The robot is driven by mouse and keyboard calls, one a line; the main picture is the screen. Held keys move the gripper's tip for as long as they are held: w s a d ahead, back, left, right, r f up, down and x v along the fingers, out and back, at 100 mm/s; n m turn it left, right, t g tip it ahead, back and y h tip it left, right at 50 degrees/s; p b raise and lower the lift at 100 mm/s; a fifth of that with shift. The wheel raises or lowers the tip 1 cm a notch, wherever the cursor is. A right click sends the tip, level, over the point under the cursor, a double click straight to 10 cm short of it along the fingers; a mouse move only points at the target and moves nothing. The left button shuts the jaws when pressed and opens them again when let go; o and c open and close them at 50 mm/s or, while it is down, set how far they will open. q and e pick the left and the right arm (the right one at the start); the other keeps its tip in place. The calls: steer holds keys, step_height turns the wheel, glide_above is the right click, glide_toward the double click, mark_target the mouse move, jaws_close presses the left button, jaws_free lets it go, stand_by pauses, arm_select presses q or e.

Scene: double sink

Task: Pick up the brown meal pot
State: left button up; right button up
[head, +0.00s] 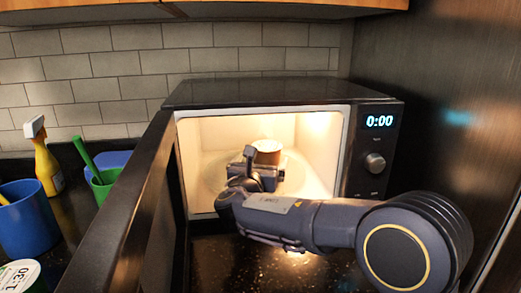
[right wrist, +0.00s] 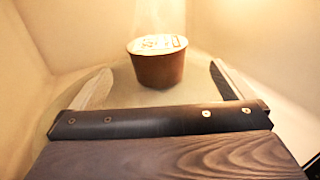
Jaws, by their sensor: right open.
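The brown meal pot (head: 267,152) stands upright inside the lit microwave, on its round plate; its lower part is hidden by my gripper in the head view. In the right wrist view the pot (right wrist: 157,65) shows whole, with a pale printed lid and brown sides. My right gripper (head: 262,170) reaches in through the open microwave door. Its two fingers (right wrist: 157,82) are spread wide, one on each side of the pot's line, and nothing is between them; the pot stands just ahead, apart from the fingers. My left gripper is not in view.
The microwave (head: 270,91) has its dark door (head: 125,205) swung open on the left. Its inner walls lie close around my gripper. Left on the counter are a blue cup (head: 27,222), a green cup (head: 102,187), a yellow spray bottle (head: 47,165) and a labelled tub (head: 20,277).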

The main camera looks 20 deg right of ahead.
mark_target(264, 153)
steer(key=shift+w+d, duration=0.2)
steer(key=shift+w, duration=0.45)
steer(key=x, duration=0.7)
steer(key=shift+c, duration=0.3)
steer(key=c, duration=1)
steer(key=shift+r, duration=0.1)
steer(key=shift+c, duration=1.1)
steer(key=shift+r, duration=0.1)
